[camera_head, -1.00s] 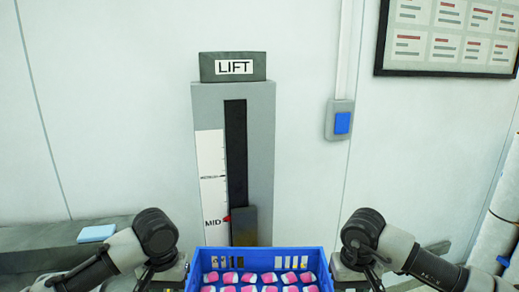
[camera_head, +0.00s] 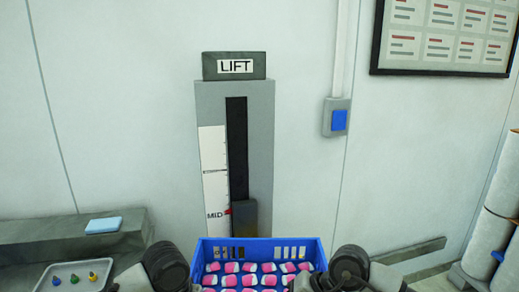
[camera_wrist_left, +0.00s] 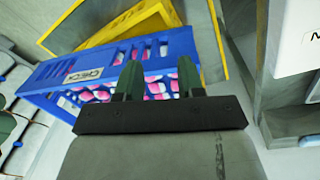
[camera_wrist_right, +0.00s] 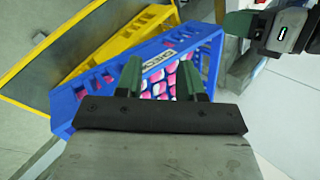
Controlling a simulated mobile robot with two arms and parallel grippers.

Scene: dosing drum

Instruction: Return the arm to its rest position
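A blue crate (camera_head: 258,243) holding several pink-and-white packs (camera_head: 250,268) shows at the bottom centre of the head view. My arms flank it; their grippers are below that frame. In the left wrist view my left gripper (camera_wrist_left: 158,78) has its green fingers apart in front of the crate (camera_wrist_left: 75,72), with its CHECK label to the left. In the right wrist view my right gripper (camera_wrist_right: 158,78) also has its fingers apart, with the crate (camera_wrist_right: 205,50) and packs seen beyond the gap. I cannot tell whether any finger touches the crate.
The LIFT column (camera_head: 262,150) stands against the wall, its red pointer near MID. A yellow crate (camera_wrist_left: 125,24) lies beyond the blue one. White rolls (camera_head: 490,240) stand at right.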

